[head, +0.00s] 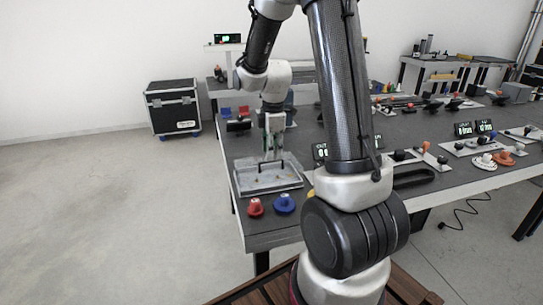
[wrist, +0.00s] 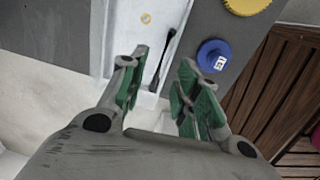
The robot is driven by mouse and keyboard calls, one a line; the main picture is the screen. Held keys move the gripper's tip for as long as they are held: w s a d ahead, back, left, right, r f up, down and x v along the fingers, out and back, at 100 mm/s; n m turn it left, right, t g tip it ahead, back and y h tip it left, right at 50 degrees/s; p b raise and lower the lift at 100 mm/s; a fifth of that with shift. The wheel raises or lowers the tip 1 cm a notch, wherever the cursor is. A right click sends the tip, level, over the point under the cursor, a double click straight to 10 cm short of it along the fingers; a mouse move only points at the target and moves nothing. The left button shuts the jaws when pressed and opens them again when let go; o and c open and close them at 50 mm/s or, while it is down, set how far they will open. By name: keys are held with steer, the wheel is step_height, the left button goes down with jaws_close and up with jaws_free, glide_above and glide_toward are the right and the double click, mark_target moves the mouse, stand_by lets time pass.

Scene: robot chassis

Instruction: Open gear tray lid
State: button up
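The gear tray (head: 243,187) is a shallow grey tray on the near left corner of the dark table in the head view. Its lid looks flat and pale, and a slim black handle shows at the gripper's fingertips. In the wrist view the pale lid (wrist: 143,35) lies below, with the black handle (wrist: 177,42) running between the two green-padded fingers. My gripper (head: 270,154) points down over the tray. In the wrist view my gripper (wrist: 162,64) is open, its fingers apart on either side of the handle. Contact with the handle cannot be told.
A red knob (head: 255,207) and a blue knob (head: 284,203) stand just in front of the tray. The blue knob also shows in the wrist view (wrist: 213,56), near a yellow round part (wrist: 246,3). Several devices fill the table's right side. Open floor lies left.

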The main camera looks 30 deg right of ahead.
mark_target(267, 163)
steer(key=shift+w+f, duration=0.15)
steer(key=shift+f, duration=1.3)
jaws_close()
steer(key=shift+w+r, duration=0.1)
steer(key=shift+r, duration=0.05)
